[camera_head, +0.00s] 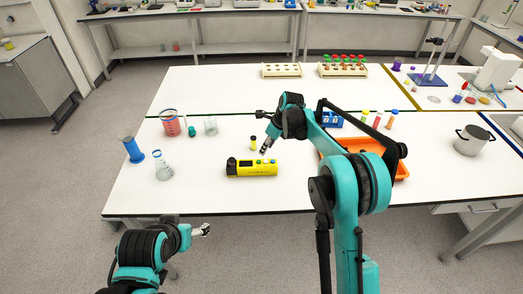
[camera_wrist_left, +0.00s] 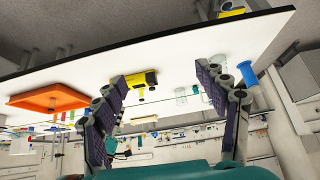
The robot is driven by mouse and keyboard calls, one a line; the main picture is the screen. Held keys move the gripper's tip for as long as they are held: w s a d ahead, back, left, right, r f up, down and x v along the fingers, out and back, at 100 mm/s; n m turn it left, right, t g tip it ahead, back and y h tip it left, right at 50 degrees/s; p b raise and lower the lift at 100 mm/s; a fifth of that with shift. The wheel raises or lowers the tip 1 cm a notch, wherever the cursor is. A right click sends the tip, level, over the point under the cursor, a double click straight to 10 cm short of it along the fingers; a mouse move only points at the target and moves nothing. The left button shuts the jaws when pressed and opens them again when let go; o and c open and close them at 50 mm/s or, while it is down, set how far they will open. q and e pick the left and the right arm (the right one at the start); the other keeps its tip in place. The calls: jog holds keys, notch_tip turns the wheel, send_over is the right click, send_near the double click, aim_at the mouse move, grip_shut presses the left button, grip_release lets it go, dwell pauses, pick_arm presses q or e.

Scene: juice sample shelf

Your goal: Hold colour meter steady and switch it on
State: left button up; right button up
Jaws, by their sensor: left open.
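The colour meter (camera_head: 252,169) is a yellow and black box lying on the white table, with small coloured buttons on its top. It also shows in the left wrist view (camera_wrist_left: 140,79), beyond my left fingers and partly covered by one. My right gripper (camera_head: 264,149) hangs just behind the meter's right half, apart from it as far as I can see; its fingers are too small to tell open or shut. My left gripper (camera_head: 205,230) is in front of the table's front edge, well short of the meter. Its two fingers (camera_wrist_left: 165,85) are spread with nothing between them.
A blue cylinder (camera_head: 132,150), a flask (camera_head: 163,168) and beakers stand to the left. An orange tray (camera_head: 399,166) lies to the right, partly behind my right arm. The table in front of the meter is clear.

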pick_arm(q)
jog(key=w+d+r+m+g, duration=0.15)
jog(key=w+r+m, duration=0.35)
jog(key=w, duration=0.5)
jog(key=m+g, duration=0.6)
jog(key=m, duration=0.7)
send_over(242, 164)
jog(key=shift+t, duration=0.25)
notch_tip(242, 164, down, 18)
jog(key=shift+a+f, duration=0.1)
jog(key=shift+f, duration=0.75)
notch_tip(242, 164, down, 7)
jog(key=shift+r, duration=0.1)
